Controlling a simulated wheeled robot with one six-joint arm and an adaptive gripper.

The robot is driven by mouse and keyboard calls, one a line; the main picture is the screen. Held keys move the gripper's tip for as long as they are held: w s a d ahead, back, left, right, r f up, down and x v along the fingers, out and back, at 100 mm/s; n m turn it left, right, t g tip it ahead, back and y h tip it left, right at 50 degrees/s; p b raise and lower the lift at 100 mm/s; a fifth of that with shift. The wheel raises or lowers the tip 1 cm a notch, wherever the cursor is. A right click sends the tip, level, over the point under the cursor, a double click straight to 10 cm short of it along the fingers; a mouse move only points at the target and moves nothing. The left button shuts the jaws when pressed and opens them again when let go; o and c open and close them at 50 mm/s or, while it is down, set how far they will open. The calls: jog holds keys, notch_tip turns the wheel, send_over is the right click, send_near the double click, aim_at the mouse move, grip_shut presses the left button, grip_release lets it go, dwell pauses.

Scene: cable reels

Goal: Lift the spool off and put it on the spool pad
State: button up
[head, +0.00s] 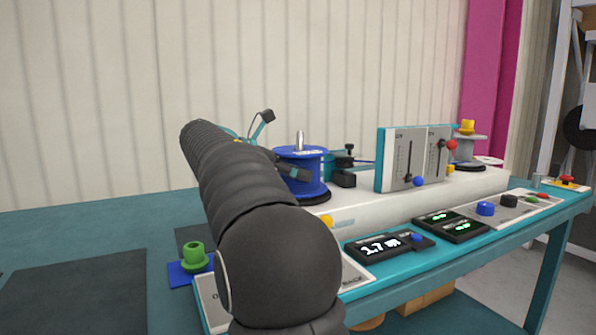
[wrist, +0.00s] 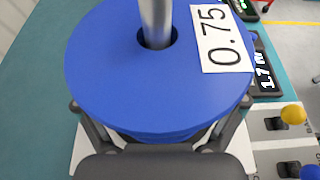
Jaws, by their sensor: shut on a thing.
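The blue spool (head: 302,170) stands upright on the machine, with a steel spindle (head: 300,141) coming up through its middle. In the wrist view the spool (wrist: 135,75) fills the upper middle and bears a white label reading 0.75. The spindle (wrist: 155,22) also passes through its hole there. My gripper (wrist: 160,132) is shut on the spool below its top flange, with a finger at each side; my arm hides most of it in the head view. A dark flat mat (head: 75,290) lies on the teal table at left; I cannot tell whether it is the spool pad.
A green flanged piece (head: 194,257) stands on a blue square at the table's front. A panel with sliders (head: 415,158) rises right of the spool. A grey reel with a yellow top (head: 468,145) stands farther right. Displays and knobs line the front edge.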

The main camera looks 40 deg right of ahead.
jog(key=shift+r, duration=0.2)
notch_tip(320, 180, up, 18)
jog(key=p, duration=0.3)
jog(key=shift+f, duration=0.2)
dwell(0.5)
dwell(0.4)
